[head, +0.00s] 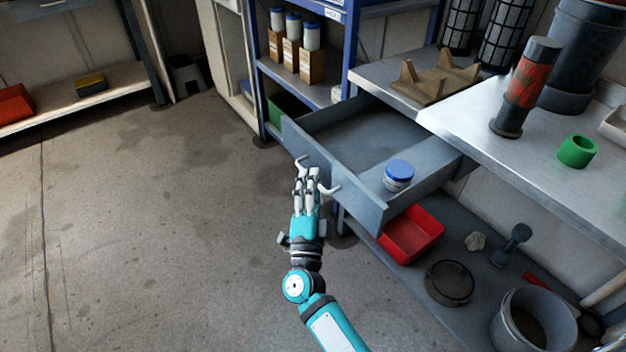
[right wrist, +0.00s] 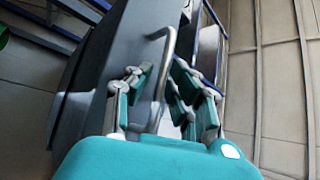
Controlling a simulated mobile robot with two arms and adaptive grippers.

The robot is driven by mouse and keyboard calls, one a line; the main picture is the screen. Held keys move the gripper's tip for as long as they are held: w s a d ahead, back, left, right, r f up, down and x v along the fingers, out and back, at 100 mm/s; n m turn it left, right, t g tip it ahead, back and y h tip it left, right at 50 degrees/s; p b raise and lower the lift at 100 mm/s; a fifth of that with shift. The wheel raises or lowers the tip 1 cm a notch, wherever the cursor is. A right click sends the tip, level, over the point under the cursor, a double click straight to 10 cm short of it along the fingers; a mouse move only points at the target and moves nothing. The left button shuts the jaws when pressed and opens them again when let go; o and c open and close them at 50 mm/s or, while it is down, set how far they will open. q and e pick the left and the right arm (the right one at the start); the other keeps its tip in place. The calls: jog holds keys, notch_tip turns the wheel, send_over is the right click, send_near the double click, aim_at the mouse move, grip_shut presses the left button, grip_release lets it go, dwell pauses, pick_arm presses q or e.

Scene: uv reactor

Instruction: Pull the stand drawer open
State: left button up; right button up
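The stand drawer (head: 365,190) is a grey metal drawer, pulled well out from under the bench in the head view. A jar with a blue lid (head: 398,175) stands inside it. The drawer's bar handle (head: 331,190) is on its front face; my fingers hide its middle in the head view. My right gripper (head: 308,178) is at the handle. In the right wrist view the curved handle (right wrist: 163,75) lies between the spread fingers of the right gripper (right wrist: 158,85), with gaps visible on both sides. My left gripper is not in view.
The metal bench top (head: 465,115) holds a red-and-black cylinder (head: 525,88) and a green ring (head: 577,151). A red bin (head: 411,234) sits on the lower shelf beneath the drawer. A blue-framed shelf (head: 307,88) stands behind. The floor at left is clear.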

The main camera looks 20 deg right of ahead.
jog(key=v, duration=1.1)
jog(key=shift+s, duration=0.2)
jog(key=shift+a+f, duration=0.1)
